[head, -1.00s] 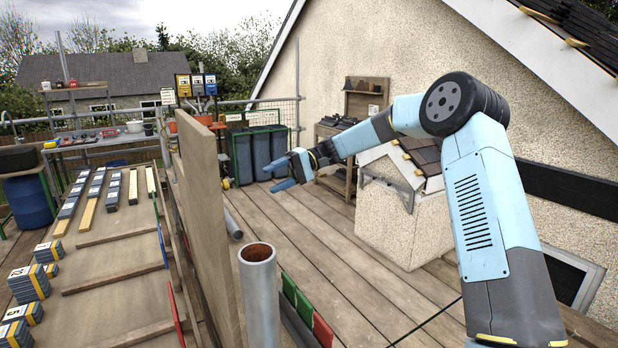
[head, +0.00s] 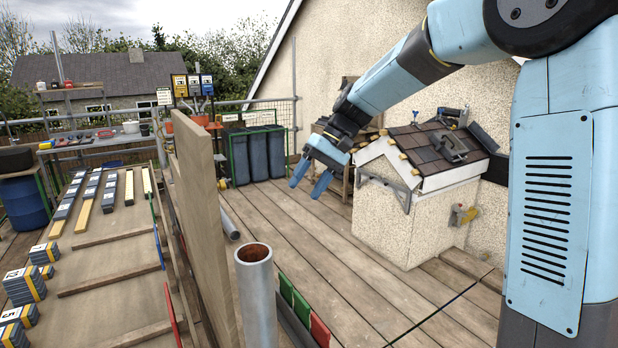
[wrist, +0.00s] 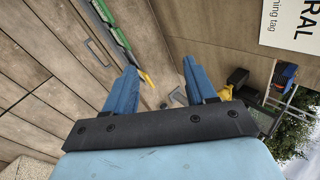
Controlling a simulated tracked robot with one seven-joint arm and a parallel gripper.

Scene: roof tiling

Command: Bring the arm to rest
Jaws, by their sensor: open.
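My gripper (head: 312,178) shows in the head view at the centre, in front of the small tiled roof model. Its two blue fingers are apart and nothing is between them. In the wrist view the open fingers of my gripper (wrist: 163,88) point over the deck boards and a wooden panel. My arm reaches in from the right, bent at a large dark joint at the top right, and angles down to the left.
A rendered block with a tiled roof (head: 395,215) stands right of my gripper. A grey pipe post (head: 256,295) and a tall wooden panel (head: 205,220) stand to the left. Blue-grey bins (head: 258,152) stand behind. The deck (head: 330,265) before the block is mostly clear.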

